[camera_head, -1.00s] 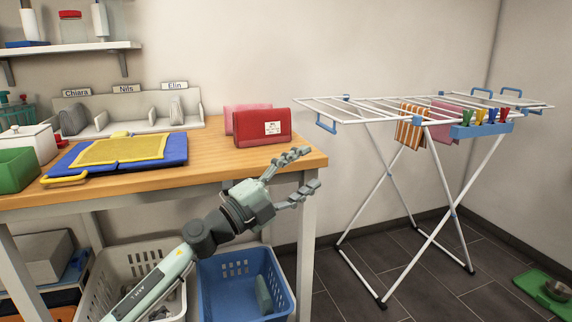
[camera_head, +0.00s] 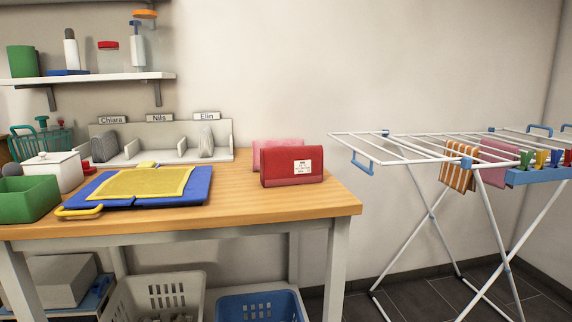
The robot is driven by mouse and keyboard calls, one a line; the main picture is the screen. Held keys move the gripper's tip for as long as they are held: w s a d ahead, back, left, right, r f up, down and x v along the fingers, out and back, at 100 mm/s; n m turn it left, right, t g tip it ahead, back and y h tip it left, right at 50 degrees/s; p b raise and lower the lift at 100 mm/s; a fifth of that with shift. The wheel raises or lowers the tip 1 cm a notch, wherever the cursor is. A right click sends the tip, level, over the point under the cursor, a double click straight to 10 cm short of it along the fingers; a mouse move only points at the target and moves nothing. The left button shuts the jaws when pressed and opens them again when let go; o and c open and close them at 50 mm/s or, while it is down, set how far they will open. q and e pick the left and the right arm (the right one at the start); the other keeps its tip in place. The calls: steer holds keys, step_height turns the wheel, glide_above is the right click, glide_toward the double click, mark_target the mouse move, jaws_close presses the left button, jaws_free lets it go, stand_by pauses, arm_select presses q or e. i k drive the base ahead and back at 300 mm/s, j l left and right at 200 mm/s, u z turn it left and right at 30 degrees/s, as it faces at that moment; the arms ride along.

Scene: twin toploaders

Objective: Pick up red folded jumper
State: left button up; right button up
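The red folded jumper (camera_head: 292,168) stands upright near the right end of the wooden table (camera_head: 276,208). A white label faces me on its front. A pink folded item (camera_head: 278,149) stands close behind it, partly hidden by the red one. Neither of my grippers is in the head view.
A blue folding board with a yellow cloth (camera_head: 140,184) lies left of the jumper. A sorter with name tags (camera_head: 165,143) stands behind. A drying rack (camera_head: 420,147) with hanging cloths stands right of the table. Baskets (camera_head: 258,306) sit below. Bare wood surrounds the jumper's front.

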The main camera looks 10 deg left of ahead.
mark_target(280, 166)
steer(key=i+l+u, duration=0.25)
steer(key=i+l, duration=0.15)
steer(key=i, duration=0.15)
steer(key=i+l+u, duration=0.25)
steer(key=i+l, duration=0.2)
